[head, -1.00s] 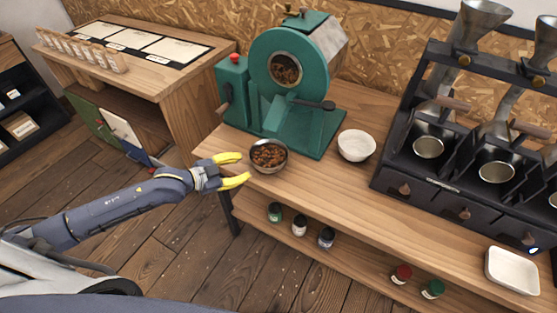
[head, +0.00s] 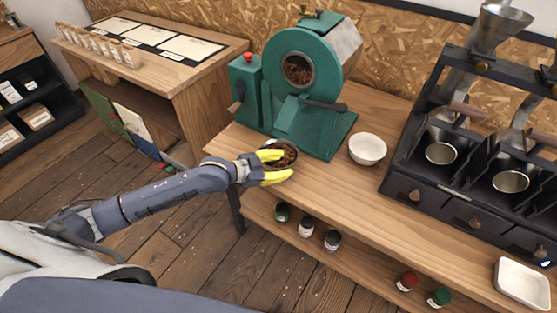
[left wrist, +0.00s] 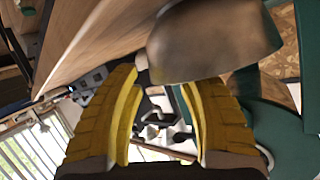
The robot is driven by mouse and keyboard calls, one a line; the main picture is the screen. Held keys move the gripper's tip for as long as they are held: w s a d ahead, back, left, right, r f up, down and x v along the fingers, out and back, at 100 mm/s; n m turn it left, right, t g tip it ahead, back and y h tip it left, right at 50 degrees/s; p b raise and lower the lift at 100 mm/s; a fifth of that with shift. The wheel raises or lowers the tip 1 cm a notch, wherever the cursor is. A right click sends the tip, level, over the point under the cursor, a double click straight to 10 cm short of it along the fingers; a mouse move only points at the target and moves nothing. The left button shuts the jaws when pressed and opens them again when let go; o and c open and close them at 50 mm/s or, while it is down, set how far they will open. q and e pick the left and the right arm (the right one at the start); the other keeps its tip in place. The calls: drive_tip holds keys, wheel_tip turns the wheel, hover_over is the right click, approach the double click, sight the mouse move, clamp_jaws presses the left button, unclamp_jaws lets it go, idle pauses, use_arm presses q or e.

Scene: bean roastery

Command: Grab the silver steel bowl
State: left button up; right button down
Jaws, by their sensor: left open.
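The silver steel bowl (head: 296,156) holds brown beans and stands near the bench's front left edge in the head view. In the left wrist view the bowl (left wrist: 212,40) is a large, blurred grey shape just beyond the fingertips, mostly over the right finger. My left gripper (head: 289,166) has its yellow fingers open at the front left of the bowl and partly hides it. The fingers (left wrist: 160,82) show apart with nothing held between them. I cannot tell whether a finger touches the bowl. My right gripper is not in view.
A green roaster (head: 310,85) stands close behind the bowl. A white tray (head: 522,285) is at the front right. Several small jars (head: 306,227) sit on the lower shelf.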

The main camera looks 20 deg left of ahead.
sight(292, 165)
use_arm(q)
drive_tip(key=shift+f+x, duration=0.1)
drive_tip(key=shift+x, duration=1.1)
drive_tip(key=shift+f+x, duration=0.15)
drive_tip(key=shift+x, duration=1.05)
drive_tip(key=shift+a, duration=0.1)
drive_tip(key=shift+s, duration=0.1)
clamp_jaws()
